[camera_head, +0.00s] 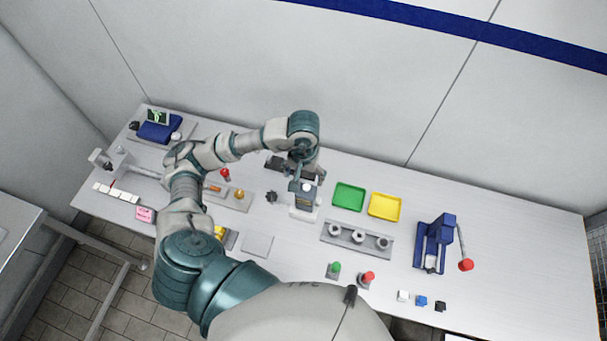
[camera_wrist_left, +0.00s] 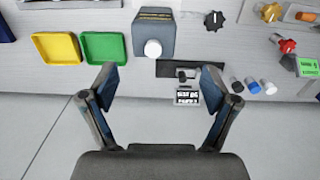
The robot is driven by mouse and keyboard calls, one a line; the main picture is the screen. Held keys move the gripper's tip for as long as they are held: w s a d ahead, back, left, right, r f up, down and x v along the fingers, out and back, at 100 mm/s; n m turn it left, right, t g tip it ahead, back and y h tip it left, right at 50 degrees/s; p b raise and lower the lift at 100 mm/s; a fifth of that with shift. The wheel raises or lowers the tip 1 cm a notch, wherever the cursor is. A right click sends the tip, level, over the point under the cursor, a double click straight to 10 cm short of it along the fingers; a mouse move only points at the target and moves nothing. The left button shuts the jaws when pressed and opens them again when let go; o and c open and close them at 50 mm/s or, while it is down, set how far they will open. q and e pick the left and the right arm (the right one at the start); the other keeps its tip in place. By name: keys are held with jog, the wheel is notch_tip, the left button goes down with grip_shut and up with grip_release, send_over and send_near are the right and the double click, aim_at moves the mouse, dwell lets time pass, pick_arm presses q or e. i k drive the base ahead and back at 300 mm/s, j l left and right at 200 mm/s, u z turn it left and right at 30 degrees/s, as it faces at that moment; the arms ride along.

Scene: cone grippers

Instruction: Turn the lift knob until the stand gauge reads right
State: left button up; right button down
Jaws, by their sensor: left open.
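My left gripper (camera_head: 304,178) hangs over the back middle of the table, above a grey box-shaped device (camera_head: 305,200). In the left wrist view its two fingers (camera_wrist_left: 160,80) are wide apart with nothing between them. There the grey box (camera_wrist_left: 154,22) carries a white round knob (camera_wrist_left: 153,48), ahead of the fingers. A black base plate (camera_wrist_left: 220,69) with a small black part lies beside it, with a small black-and-white display (camera_wrist_left: 187,97); its reading is too small to trust. A black pointer knob (camera_wrist_left: 214,20) stands apart. I cannot tell which knob is the lift knob. My right gripper is not seen.
A green tray (camera_head: 348,196) and a yellow tray (camera_head: 385,206) lie right of the grey box. A rack with several rings (camera_head: 340,232) and a blue lever press (camera_head: 437,240) stand farther right. A blue device with a screen (camera_head: 158,130) is at far left. The right end is clear.

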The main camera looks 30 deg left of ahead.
aim_at(271, 196)
jog(key=k, duration=1.5)
